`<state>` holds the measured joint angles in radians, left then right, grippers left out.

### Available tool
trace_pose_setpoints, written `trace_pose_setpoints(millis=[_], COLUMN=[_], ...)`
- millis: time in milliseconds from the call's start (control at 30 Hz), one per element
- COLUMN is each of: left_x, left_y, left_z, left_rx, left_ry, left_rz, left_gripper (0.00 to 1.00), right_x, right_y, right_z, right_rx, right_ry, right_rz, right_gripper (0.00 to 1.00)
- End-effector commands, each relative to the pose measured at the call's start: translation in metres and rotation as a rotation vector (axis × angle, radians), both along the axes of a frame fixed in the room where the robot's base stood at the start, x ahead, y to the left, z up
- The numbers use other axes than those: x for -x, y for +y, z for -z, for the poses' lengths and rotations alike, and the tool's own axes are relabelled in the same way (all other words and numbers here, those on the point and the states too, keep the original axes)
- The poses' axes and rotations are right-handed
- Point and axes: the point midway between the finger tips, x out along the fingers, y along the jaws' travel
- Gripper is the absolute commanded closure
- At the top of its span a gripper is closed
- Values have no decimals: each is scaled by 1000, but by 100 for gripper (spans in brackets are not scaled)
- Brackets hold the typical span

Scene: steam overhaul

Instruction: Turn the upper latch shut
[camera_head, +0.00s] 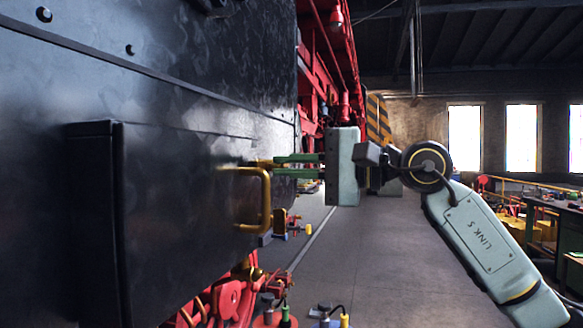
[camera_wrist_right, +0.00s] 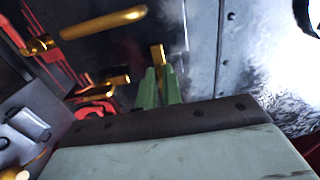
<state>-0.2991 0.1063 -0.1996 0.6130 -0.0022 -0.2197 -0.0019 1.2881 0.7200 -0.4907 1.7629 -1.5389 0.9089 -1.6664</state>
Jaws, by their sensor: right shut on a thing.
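The upper latch, a small brass tab (camera_head: 263,163), sits at the edge of the dark box door (camera_head: 180,205), just above the brass handle (camera_head: 265,200). My right gripper (camera_head: 278,167) reaches in from the right with its green fingers, shut on the latch. In the right wrist view, the brass tab (camera_wrist_right: 157,54) stands up between the fingertips (camera_wrist_right: 160,75), which hide its lower part. A second brass piece (camera_wrist_right: 116,80) shows left of the fingers. My left gripper is not in view.
The brass handle (camera_wrist_right: 100,24) stands out from the door close to my right gripper. Red locomotive parts (camera_head: 325,60) lie behind.

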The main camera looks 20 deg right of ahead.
Motion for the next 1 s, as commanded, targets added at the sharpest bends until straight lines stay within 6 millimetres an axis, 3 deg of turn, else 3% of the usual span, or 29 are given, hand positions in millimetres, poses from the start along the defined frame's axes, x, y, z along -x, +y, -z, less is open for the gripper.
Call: trace_pose_setpoints(millis=[233, 300, 433, 767, 1000], left_x=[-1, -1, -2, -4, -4], left_y=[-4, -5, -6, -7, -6], left_z=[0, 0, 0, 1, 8], left_rx=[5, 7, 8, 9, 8], left_ry=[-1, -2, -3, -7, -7], left_rz=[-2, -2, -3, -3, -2], left_gripper=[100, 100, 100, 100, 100], right_x=[0, 0, 0, 2, 23], right_y=[0, 0, 0, -3, -36], right_z=[0, 0, 0, 0, 2], right_rx=[2, 2, 1, 0, 0], right_ry=[-1, -1, 0, 0, 0], right_rz=[0, 0, 0, 1, 4], right_gripper=[100, 86, 71, 71, 71])
